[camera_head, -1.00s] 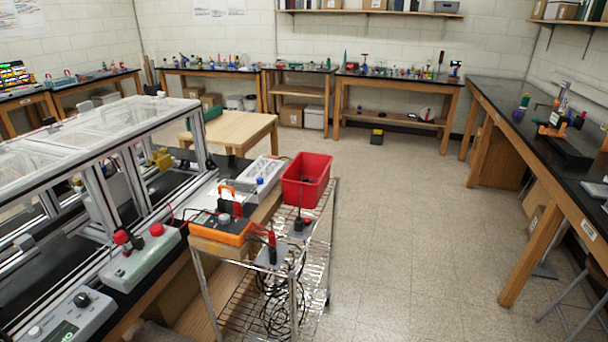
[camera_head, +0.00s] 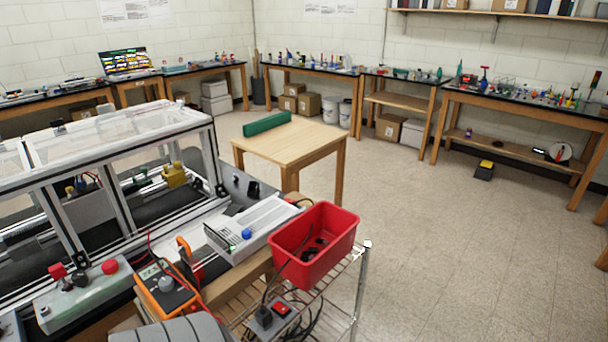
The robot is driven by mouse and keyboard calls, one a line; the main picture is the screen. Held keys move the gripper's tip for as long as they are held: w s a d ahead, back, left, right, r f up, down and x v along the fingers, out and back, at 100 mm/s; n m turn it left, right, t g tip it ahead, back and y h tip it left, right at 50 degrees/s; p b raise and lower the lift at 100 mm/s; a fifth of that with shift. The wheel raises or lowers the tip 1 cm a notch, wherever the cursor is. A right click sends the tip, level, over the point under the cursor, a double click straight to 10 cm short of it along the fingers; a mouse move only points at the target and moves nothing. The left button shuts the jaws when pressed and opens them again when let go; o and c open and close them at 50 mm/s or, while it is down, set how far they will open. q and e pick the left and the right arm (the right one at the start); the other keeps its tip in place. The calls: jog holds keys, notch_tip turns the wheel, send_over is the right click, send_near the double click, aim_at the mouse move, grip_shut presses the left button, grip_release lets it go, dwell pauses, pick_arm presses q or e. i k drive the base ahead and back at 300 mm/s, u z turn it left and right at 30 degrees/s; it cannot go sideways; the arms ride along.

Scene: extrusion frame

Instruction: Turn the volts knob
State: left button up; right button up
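No knob that I can read as marked volts shows now. The grey instrument (camera_head: 10,328) at the bottom left corner is almost wholly cut off by the picture edge. Neither of my grippers is in view.
A clear-panelled extrusion frame (camera_head: 130,180) stands at left. A red bin (camera_head: 330,235) with dark items stands on a wire cart (camera_head: 350,285); a white device (camera_head: 250,225) lies beside it. A wooden table (camera_head: 290,145) stands behind.

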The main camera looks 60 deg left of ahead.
aim_at(246, 234)
jog(key=i, duration=0.85)
jog(key=u, duration=2.7)
